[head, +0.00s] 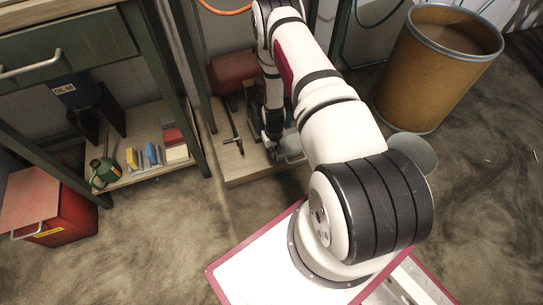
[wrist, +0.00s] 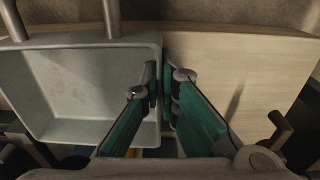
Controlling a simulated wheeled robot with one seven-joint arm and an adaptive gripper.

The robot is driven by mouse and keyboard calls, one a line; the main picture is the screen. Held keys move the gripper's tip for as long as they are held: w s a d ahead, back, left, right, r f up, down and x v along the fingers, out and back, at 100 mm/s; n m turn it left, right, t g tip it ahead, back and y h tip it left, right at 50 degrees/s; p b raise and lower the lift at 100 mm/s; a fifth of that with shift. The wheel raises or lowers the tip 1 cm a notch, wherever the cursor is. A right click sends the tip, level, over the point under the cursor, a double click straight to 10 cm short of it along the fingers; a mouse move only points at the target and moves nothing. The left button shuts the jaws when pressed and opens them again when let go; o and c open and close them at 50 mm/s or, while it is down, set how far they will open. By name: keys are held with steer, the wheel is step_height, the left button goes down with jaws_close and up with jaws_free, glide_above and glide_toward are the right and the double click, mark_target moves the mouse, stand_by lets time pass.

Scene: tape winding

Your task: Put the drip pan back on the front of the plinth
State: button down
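The drip pan (wrist: 75,90) is a shallow grey tray with raised walls, filling the left of the wrist view. In the head view a small part of the drip pan (head: 292,157) shows beside my gripper (head: 273,146), near the front of the plinth. The plinth (head: 255,170) is pale wood; its bare top (wrist: 235,65) lies right of the pan in the wrist view. My gripper (wrist: 159,85) is closed on the pan's right wall, one finger inside and one outside. I cannot tell whether the pan's underside touches the plinth. My arm hides part of the plinth.
Two metal bars (wrist: 112,18) stand at the pan's upper edge. A brass-coloured handle (wrist: 279,130) is at lower right. A fibre drum (head: 435,75) stands right of the plinth. A bench with a loaded lower shelf (head: 150,120) and a red box (head: 45,210) are left.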

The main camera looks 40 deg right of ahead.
steer(key=shift+w+f+b, duration=0.25)
steer(key=shift+w+b, duration=0.05)
steer(key=shift+w, duration=0.65)
steer(key=shift+f+b, duration=1)
steer(key=shift+f, duration=0.55)
steer(key=shift+f, duration=0.1)
steer(key=c, duration=1.8)
jaws_free()
